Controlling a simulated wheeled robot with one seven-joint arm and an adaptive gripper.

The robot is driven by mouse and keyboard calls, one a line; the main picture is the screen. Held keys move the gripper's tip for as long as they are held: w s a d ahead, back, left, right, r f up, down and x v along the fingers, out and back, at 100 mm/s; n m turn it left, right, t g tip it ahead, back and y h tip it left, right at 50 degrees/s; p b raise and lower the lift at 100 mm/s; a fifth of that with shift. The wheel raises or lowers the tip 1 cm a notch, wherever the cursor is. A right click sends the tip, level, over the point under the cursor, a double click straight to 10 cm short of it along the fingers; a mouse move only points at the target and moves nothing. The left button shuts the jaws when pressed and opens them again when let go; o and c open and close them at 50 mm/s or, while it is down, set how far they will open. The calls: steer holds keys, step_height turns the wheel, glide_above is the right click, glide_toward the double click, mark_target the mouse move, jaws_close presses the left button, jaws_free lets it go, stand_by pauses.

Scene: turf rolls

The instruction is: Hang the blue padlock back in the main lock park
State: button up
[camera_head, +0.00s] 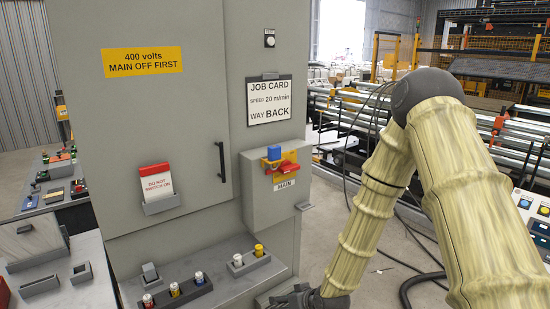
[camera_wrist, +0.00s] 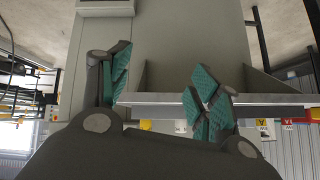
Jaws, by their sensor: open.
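The blue padlock (camera_head: 274,153) shows in the head view as a small blue block at the top of the red and yellow main switch (camera_head: 282,168), above the "MAIN" label. I cannot tell whether its shackle passes through the switch. No part is clearly marked as the main lock park. My gripper (camera_head: 293,298) is low at the bottom edge of the head view, below and apart from the padlock, and partly cut off. In the wrist view my gripper (camera_wrist: 160,92) has its teal-padded fingers spread, with no padlock between them.
A grey cabinet (camera_head: 150,110) fills the middle. A red-topped "do not switch on" tag (camera_head: 157,184) sits in a holder on its door. A ledge carries a rack (camera_head: 174,294) of coloured pieces and a smaller rack (camera_head: 249,264). A metal edge (camera_wrist: 268,99) crosses the wrist view.

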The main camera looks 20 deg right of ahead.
steer(key=w+d+r+n+t+y, duration=0.1)
steer(key=w+d+r+t, duration=0.1)
steer(key=w+r, duration=0.6)
steer(key=w+d+r+t+y, duration=0.15)
steer(key=w+r, duration=0.25)
steer(key=r, duration=0.8)
steer(key=n+t+b, duration=0.1)
steer(key=n+t, duration=0.1)
steer(key=t, duration=0.3)
glide_toward(277, 149)
steer(key=w, duration=0.1)
steer(key=shift+y, duration=0.25)
steer(key=x, duration=0.3)
steer(key=p+x, duration=0.1)
steer(key=x, duration=0.1)
steer(key=shift+d, duration=0.3)
steer(key=shift+p+x, duration=0.7)
steer(key=shift+x, duration=0.15)
steer(key=shift+a+p+x, duration=0.15)
steer(key=shift+p+x, duration=0.3)
steer(key=shift+x, duration=0.55)
steer(key=shift+a+p+x, duration=0.15)
steer(key=shift+p+x, duration=0.3)
steer(key=shift+x, duration=0.55)
steer(key=shift+s+f, duration=0.15)
steer(key=c, duration=1.2)
